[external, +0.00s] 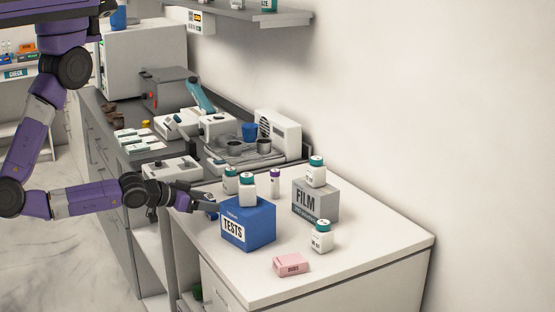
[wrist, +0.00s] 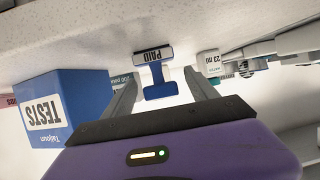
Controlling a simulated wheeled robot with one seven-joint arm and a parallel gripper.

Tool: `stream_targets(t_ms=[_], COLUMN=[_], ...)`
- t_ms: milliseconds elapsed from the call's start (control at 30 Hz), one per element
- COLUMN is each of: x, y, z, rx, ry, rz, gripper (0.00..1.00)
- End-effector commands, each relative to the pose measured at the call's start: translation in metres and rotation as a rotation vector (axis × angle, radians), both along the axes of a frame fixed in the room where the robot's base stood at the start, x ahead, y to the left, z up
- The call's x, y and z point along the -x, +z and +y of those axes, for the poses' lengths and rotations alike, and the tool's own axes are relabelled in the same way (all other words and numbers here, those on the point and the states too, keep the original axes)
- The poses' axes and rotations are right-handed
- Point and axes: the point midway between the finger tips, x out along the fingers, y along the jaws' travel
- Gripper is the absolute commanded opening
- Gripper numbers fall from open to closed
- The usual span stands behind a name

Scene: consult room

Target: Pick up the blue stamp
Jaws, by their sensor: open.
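The blue stamp (wrist: 157,88) has a pale block marked PAID and a blue handle. In the wrist view it appears upside down, between and slightly beyond the fingertips of my gripper (wrist: 163,84). The fingers are open, with a gap on each side of the stamp. In the external view my gripper (external: 202,200) reaches in low over the left edge of the white counter (external: 370,255).
A blue TESTS box (external: 247,223) with a white bottle (external: 247,190) on top stands close right of my gripper. A grey FILM box (external: 316,201), more bottles and a pink box (external: 291,264) stand farther right. The counter's front right is clear.

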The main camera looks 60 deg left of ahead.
Motion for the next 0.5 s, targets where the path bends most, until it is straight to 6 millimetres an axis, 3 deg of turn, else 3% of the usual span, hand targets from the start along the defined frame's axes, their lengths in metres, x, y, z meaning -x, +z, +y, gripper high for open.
stream_targets(t_ms=[33, 333, 500], x=[0.0001, 0.0002, 0.0002], y=[0.0000, 0.0002, 0.0004], z=[0.0000, 0.0000, 0.0000], rx=[0.000, 0.000, 0.000], ry=[0.000, 0.000, 0.000], rz=[0.000, 0.000, -0.001], gripper=[0.61, 0.02, 0.02])
